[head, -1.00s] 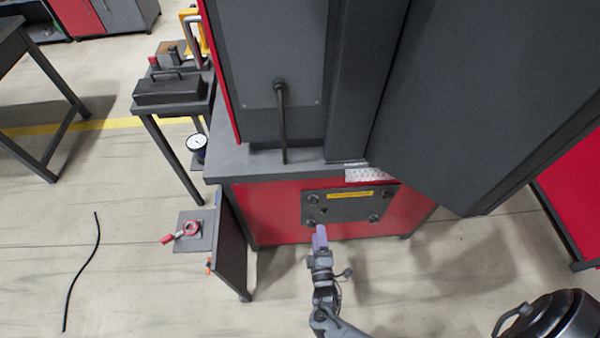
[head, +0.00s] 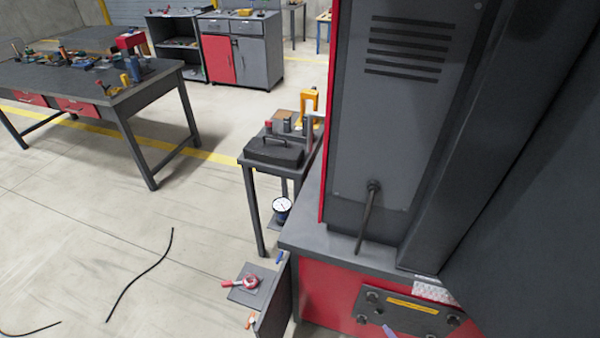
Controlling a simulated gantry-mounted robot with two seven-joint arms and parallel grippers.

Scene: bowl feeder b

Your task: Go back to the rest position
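A small purple tip (head: 388,331), which looks like the end of my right gripper, shows at the bottom edge. It is in front of the dark plate (head: 412,312) with black knobs and a yellow label on the red cabinet front. I cannot tell whether it touches the plate. The rest of that gripper and its arm are below the picture, so its opening is hidden. My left gripper is not in view.
The tall grey machine (head: 395,120) with a red edge fills the right side. A small stand (head: 247,163) holds a black toolbox (head: 274,150). A workbench (head: 118,100) stands at the left.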

